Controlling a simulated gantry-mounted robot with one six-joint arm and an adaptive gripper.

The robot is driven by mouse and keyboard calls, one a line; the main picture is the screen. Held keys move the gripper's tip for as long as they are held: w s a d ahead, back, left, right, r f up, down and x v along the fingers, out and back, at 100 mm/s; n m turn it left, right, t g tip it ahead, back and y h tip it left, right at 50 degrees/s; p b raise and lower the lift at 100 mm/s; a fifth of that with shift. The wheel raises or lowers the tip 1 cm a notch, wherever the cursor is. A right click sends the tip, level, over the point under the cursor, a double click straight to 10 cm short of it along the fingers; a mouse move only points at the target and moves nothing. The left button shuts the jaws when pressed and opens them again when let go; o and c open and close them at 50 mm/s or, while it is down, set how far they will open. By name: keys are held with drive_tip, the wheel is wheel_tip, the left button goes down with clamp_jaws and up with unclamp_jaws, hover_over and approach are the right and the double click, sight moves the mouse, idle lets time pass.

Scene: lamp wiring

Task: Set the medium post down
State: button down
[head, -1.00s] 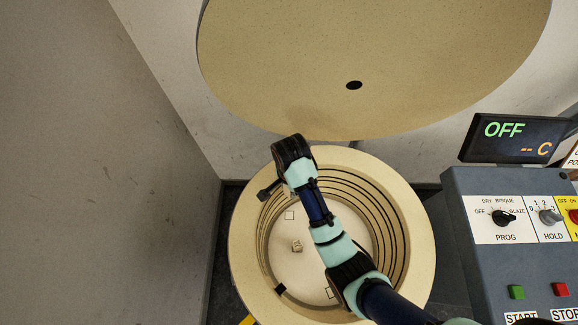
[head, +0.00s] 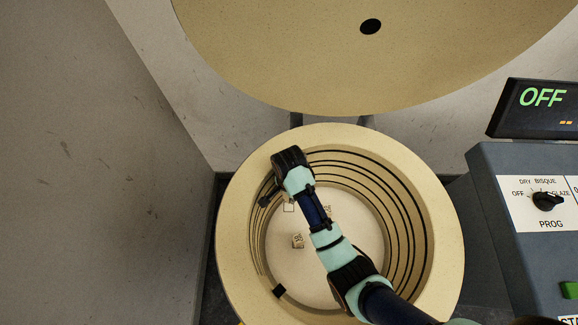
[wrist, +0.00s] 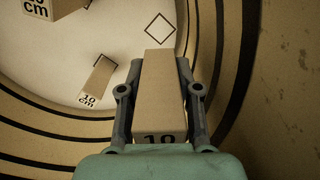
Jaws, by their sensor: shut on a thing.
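My gripper (wrist: 158,72) is shut on a tan post (wrist: 160,90), the medium post, whose end reads "10" with the rest cut off by the wrist. The post lies between the two fingers and points toward a diamond-like square outline (wrist: 160,28) on the pale kiln floor. I cannot tell whether it touches the floor. In the head view my arm reaches into the round kiln (head: 236,235), and the gripper and held post are mostly hidden beneath the wrist. A square outline (head: 289,207) shows just below the wrist.
Another post marked 10 cm (wrist: 97,80) stands left of the gripper, and a larger-looking one (wrist: 70,8) at the top left. A small post (head: 298,240) shows in the head view. The grooved kiln wall (wrist: 235,70) is close on the right. The lid (head: 350,70) is raised.

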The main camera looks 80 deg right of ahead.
wheel_tip(320, 180, down, 10)
drive_tip(key=b, duration=0.4)
drive_tip(key=shift+f, duration=0.15)
drive_tip(key=c, duration=1.1)
unclamp_jaws()
wheel_tip(320, 180, up, 12)
drive_tip(key=p, duration=0.6)
